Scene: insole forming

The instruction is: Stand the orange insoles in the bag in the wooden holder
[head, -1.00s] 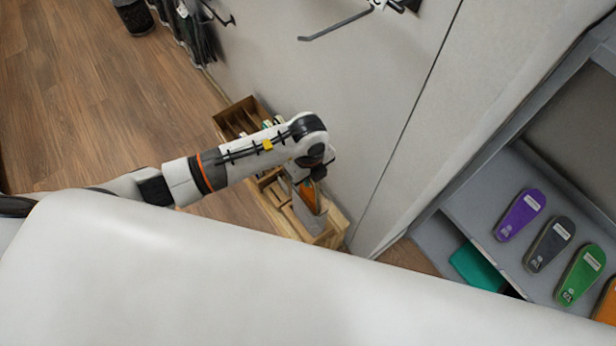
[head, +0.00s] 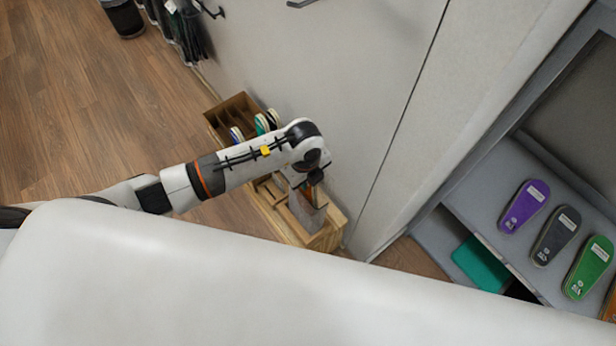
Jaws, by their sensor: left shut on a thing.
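The wooden holder (head: 328,238) is a long slotted rack standing on the floor against the wall. My left gripper (head: 314,180) is over its near right end, pointing down. It is shut on the grey, see-through bag (head: 308,213), with a sliver of orange insole (head: 311,191) showing just below the fingers. The bag hangs roughly upright, its lower end at the holder's end slot. I cannot tell whether it touches the bottom. My wrist hides the fingers in part. My right gripper is not in view.
Blue (head: 236,134) and green (head: 261,124) insoles stand in the holder's middle slots, behind my forearm. Its far end (head: 232,112) looks empty. At right, a grey shelf (head: 485,215) carries purple, grey, green and orange insoles. A teal item (head: 479,264) lies lower down.

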